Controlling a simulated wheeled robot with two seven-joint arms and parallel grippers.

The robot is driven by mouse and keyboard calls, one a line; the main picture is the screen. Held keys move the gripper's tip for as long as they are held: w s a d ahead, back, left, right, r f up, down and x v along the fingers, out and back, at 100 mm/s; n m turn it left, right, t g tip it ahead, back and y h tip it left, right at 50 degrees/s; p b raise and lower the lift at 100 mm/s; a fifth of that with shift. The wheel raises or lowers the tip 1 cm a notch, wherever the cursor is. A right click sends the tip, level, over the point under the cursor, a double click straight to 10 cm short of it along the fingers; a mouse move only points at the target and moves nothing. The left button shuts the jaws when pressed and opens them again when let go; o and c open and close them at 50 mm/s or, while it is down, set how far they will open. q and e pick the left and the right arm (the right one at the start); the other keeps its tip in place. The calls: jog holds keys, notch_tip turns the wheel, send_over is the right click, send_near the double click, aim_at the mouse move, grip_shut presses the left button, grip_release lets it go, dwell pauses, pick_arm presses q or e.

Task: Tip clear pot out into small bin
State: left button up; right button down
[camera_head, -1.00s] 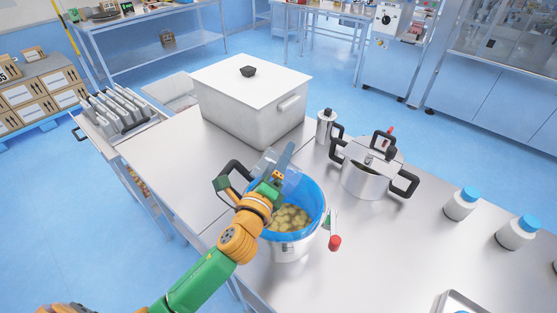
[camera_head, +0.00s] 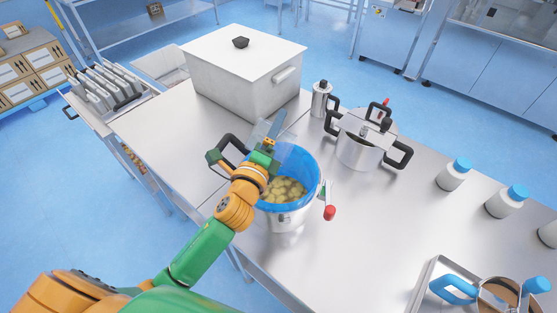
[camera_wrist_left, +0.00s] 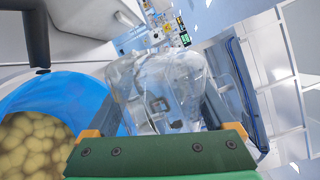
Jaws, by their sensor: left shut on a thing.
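The clear pot (camera_wrist_left: 160,90) fills the middle of the left wrist view, with its see-through wall between my left gripper's fingers. My left gripper (camera_wrist_left: 160,115) is shut on it. I make out no contents in the pot. In the head view, my left gripper (camera_head: 272,138) holds the pot (camera_head: 262,130) at the rear left rim of the small bin (camera_head: 286,222), partly hidden behind the gripper. The bin is metal with a blue liner, and yellowish round pieces (camera_head: 284,189) lie inside. They also show in the left wrist view (camera_wrist_left: 32,145). My right gripper is not in view.
A large white lidded box (camera_head: 245,85) stands behind the bin. A lidded steel pot (camera_head: 362,150) and a steel canister (camera_head: 321,98) stand to the right. White bottles (camera_head: 452,178) line the far right. A tray (camera_head: 425,290) with blue-handled items is at bottom right.

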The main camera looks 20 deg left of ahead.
pick_arm(q)
jog(key=r+n, duration=0.1)
jog(key=n, duration=0.1)
jog(key=shift+r+n, duration=0.15)
jog(key=shift+n, duration=0.15)
notch_tip(320, 180, up, 4)
jog(key=n, duration=0.9)
notch_tip(320, 180, up, 4)
jog(key=n, duration=0.9)
jog(key=shift+f, duration=0.25)
jog(key=shift+r+n, duration=0.25)
jog(key=shift+n, duration=0.45)
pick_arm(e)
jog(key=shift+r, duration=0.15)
